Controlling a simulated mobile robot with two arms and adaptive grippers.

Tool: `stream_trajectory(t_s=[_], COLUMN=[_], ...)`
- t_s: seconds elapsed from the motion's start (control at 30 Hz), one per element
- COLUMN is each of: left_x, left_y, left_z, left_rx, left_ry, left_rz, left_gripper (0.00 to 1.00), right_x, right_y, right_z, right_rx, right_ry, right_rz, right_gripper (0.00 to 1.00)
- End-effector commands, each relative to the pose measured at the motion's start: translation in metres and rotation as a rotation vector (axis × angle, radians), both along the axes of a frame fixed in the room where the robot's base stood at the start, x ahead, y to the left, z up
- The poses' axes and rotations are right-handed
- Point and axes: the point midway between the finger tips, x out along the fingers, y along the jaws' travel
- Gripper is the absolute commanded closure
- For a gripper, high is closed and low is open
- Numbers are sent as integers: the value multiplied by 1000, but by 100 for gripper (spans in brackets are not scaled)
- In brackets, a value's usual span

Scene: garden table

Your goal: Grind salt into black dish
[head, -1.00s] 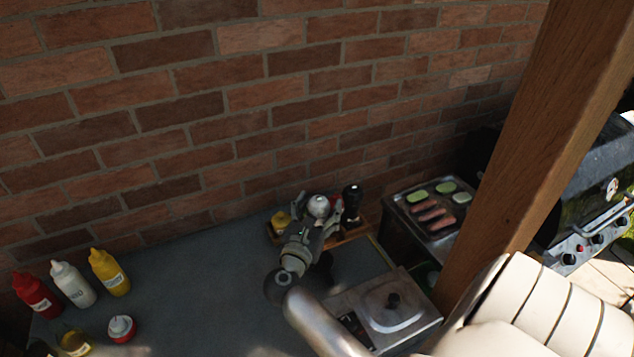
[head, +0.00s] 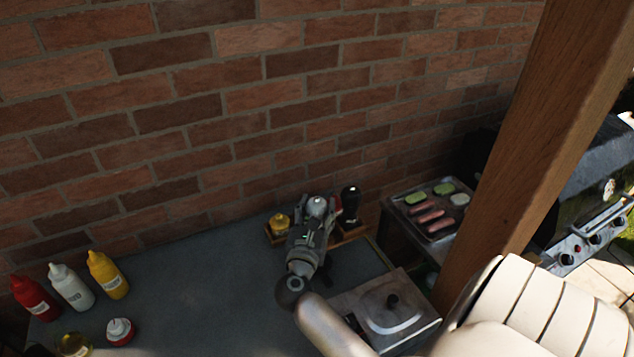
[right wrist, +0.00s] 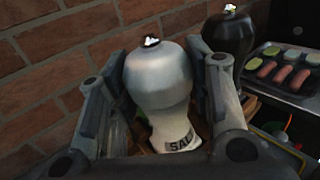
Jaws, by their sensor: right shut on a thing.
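The salt grinder is a pale grey mill with a rounded top and a "SAL…" label; in the right wrist view the salt grinder (right wrist: 160,85) stands between my fingers. In the head view its top (head: 317,205) shows just beyond my right gripper (head: 315,222). My right gripper is shut on the salt grinder, one finger on each side. The grinder's base is mostly hidden, so I cannot tell whether it touches the wooden tray (head: 350,236). I cannot make out the black dish. My left gripper is not in view.
A black grinder (head: 350,205) stands right of the salt grinder. A yellow jar (head: 280,224) is left of it. Red, white and yellow bottles (head: 108,275) stand at the left. A lidded steel unit (head: 385,310) sits right of my arm. The middle of the grey tabletop (head: 190,290) is clear.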

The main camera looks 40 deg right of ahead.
Motion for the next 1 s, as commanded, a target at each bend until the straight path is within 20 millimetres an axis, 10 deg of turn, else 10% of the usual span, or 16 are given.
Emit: stream_trajectory(t_s=[0.7,1.0], left_x=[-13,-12], left_y=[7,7], left_z=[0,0], left_rx=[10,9], left_ry=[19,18], left_rz=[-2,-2], left_gripper=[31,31], right_x=[0,0], right_y=[-1,0], right_z=[0,0], right_rx=[-2,3], right_ry=[3,0], right_rz=[634,654], right_gripper=[78,78])
